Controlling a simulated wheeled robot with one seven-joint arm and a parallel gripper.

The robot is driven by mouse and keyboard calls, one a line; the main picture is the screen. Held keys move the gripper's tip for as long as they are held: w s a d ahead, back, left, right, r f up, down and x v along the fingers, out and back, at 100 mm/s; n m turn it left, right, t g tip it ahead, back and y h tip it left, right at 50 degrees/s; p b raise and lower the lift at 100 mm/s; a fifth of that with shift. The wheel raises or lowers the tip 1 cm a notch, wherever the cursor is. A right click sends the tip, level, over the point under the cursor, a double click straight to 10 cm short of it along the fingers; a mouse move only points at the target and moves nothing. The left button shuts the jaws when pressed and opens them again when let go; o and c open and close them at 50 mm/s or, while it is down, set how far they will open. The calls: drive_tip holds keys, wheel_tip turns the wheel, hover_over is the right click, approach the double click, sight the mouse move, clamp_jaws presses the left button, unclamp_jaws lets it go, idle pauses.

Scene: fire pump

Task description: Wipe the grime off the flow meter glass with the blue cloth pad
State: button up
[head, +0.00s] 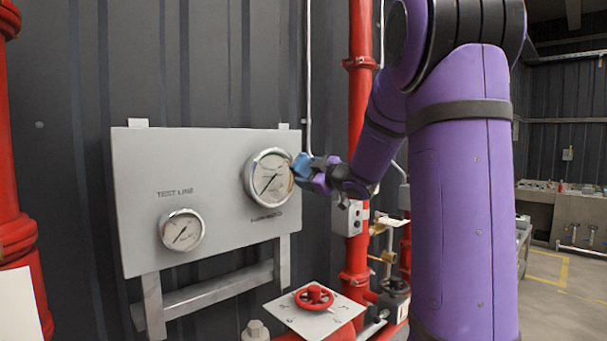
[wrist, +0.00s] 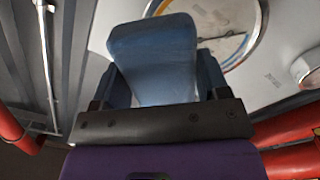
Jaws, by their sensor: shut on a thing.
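The flow meter is the larger round gauge (head: 266,180) at the upper right of a grey panel. A label below it is too small to read surely. Its glass also shows in the wrist view (wrist: 234,22), partly hidden behind the pad. I cannot clearly tell grime from dial markings. My gripper (head: 308,170) is shut on the blue cloth pad (head: 300,163), at the right rim of the gauge. In the wrist view the pad (wrist: 152,50) stands out from between the two fingers, overlapping the gauge's left edge. I cannot tell whether it touches the glass.
A smaller gauge (head: 182,230) marked TEST LINE sits lower left on the panel (head: 140,190). A red pipe (head: 357,90) rises behind my arm. A red handwheel (head: 314,297) stands below the panel. Another red pipe (head: 15,200) is at far left.

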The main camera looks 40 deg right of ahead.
drive_tip(key=shift+s, duration=0.3)
drive_tip(key=shift+s, duration=0.1)
drive_tip(key=s, duration=0.2)
drive_tip(key=shift+s, duration=0.4)
idle(0.4)
approach(270, 192)
drive_tip(key=shift+w, duration=2.6)
drive_tip(key=shift+w, duration=1.05)
